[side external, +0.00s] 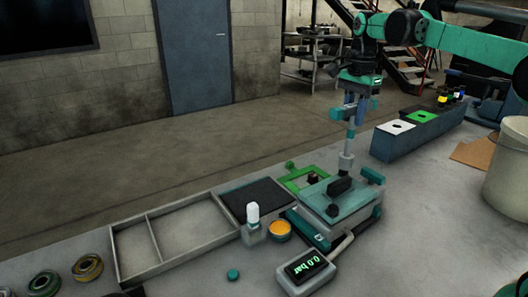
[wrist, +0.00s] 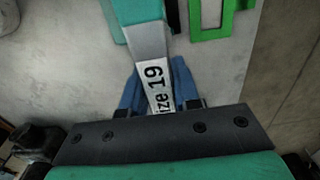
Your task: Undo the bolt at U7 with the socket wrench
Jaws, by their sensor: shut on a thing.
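My gripper (side external: 359,110) is shut on the socket wrench (side external: 350,138), which hangs upright below the blue fingers. In the wrist view the wrench (wrist: 156,72) shows a grey face printed with a size ending in "ize 19", between the blue fingertips. The wrench's lower end is over the back edge of the teal-topped grey block (side external: 345,203). I cannot tell whether it touches anything there. The block carries a black bar-shaped part and a dark round knob. No U7 mark is legible, and the bolt cannot be made out.
A green frame (side external: 303,178) lies behind the block. A gauge reading 0.0 bar (side external: 306,266) is in front. A divided tray (side external: 165,238), a dark pad (side external: 257,198) and a white-capped bottle (side external: 253,217) are to the left. A socket rack (side external: 412,134) and a bucket (side external: 508,170) stand right.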

